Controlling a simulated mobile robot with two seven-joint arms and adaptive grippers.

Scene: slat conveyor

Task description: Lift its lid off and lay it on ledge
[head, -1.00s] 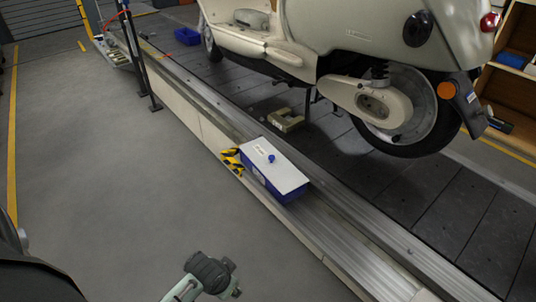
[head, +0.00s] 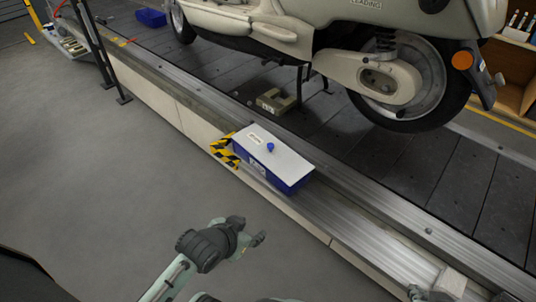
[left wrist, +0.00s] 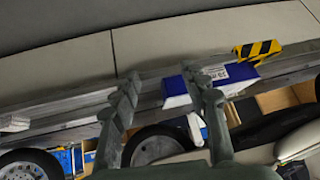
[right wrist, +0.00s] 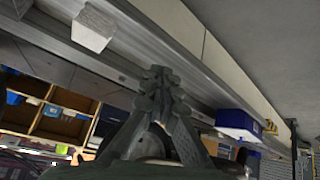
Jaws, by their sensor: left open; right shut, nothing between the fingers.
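A blue box (head: 290,185) with a flat white lid (head: 255,142) sits on the metal ledge (head: 335,215). A blue knob (head: 270,147) stands on the closed lid. My left gripper (head: 250,230) is open and empty, in front of the box and apart from it. In the left wrist view the box (left wrist: 175,88) shows partly behind one finger of this gripper (left wrist: 165,84). My right gripper (head: 414,292) is at the bottom right, near the ledge. In the right wrist view this gripper (right wrist: 160,74) is shut and empty, with the box (right wrist: 238,120) off to the right.
A pale block (head: 450,283) lies on the ledge near my right gripper. Yellow-black striped marking (head: 224,150) is at the box's left end. A scooter (head: 370,70) stands on the slat conveyor behind, with a small beige block (head: 276,101). The ledge between box and pale block is clear.

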